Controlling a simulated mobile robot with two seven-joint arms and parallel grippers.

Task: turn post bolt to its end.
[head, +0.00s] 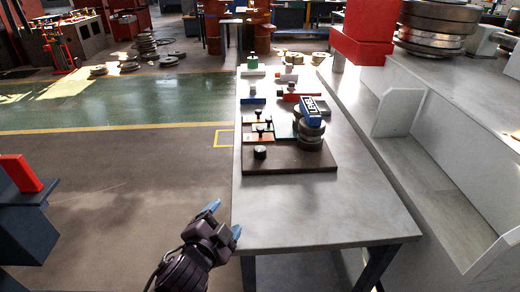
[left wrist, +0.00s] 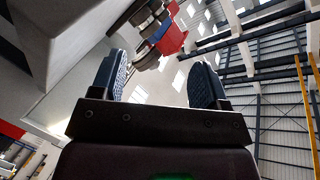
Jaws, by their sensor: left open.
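A dark brown base plate (head: 290,160) lies on the grey table, carrying several small fittings. Small black upright bolts or handles (head: 260,131) stand near its left side, and a black round knob (head: 260,153) stands near its front left. I cannot tell which of these is the post bolt. Grey stacked rollers (head: 311,134) stand at the plate's right, with a blue labelled block (head: 313,109) at their top. My left gripper (head: 225,219) is open and empty, near the table's left edge and short of the plate. Its two blue fingers show apart in the left wrist view (left wrist: 159,80).
The table (head: 300,215) is bare in front of the plate. Behind it are a blue block (head: 252,100), a red block (head: 300,96) and a green-topped block (head: 252,63). A large grey machine with a red block (head: 350,48) stands along the right.

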